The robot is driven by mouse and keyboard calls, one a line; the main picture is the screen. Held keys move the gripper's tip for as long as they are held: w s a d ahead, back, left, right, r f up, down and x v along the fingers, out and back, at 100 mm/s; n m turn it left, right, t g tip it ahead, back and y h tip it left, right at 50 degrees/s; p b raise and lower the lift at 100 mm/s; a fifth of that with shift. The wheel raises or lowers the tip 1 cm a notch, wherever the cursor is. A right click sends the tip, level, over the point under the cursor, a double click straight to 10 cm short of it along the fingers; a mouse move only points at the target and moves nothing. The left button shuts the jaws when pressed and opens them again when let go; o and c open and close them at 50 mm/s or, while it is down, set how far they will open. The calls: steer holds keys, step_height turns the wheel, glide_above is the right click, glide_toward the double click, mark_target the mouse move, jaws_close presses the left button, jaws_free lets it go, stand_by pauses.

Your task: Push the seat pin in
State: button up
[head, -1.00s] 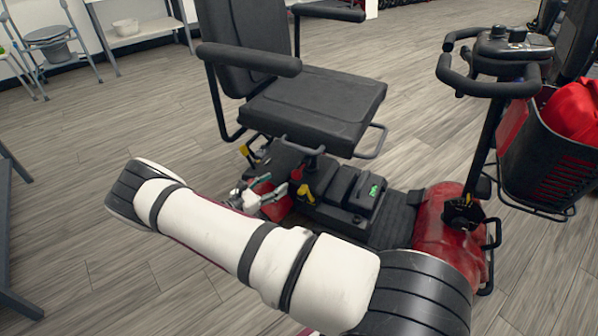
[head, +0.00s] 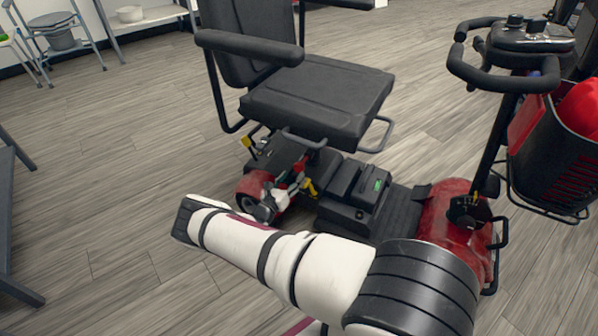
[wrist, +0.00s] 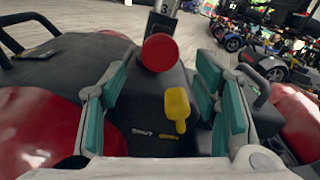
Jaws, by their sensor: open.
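In the wrist view, a red round knob (wrist: 158,52), which looks like the seat pin, sits end-on at the foot of the metal seat post (wrist: 167,14). My gripper (wrist: 160,75) is open, its teal pads left and right of the knob's line, with nothing held. The knob appears just beyond the fingertips; I cannot tell how deep it sits. A yellow lever (wrist: 178,108) stands below it, between the fingers.
The scooter's red rear cover (wrist: 48,128) and black body flank the gripper closely. A seat-side bar (head: 376,135) and armrest (head: 250,47) are above. The tiller (head: 500,135) and basket (head: 560,155) stand right. Open floor (head: 130,170) lies left.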

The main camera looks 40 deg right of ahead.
mark_target(298, 170)
steer(key=b+x, duration=0.1)
steer(key=x, duration=0.5)
jaws_close()
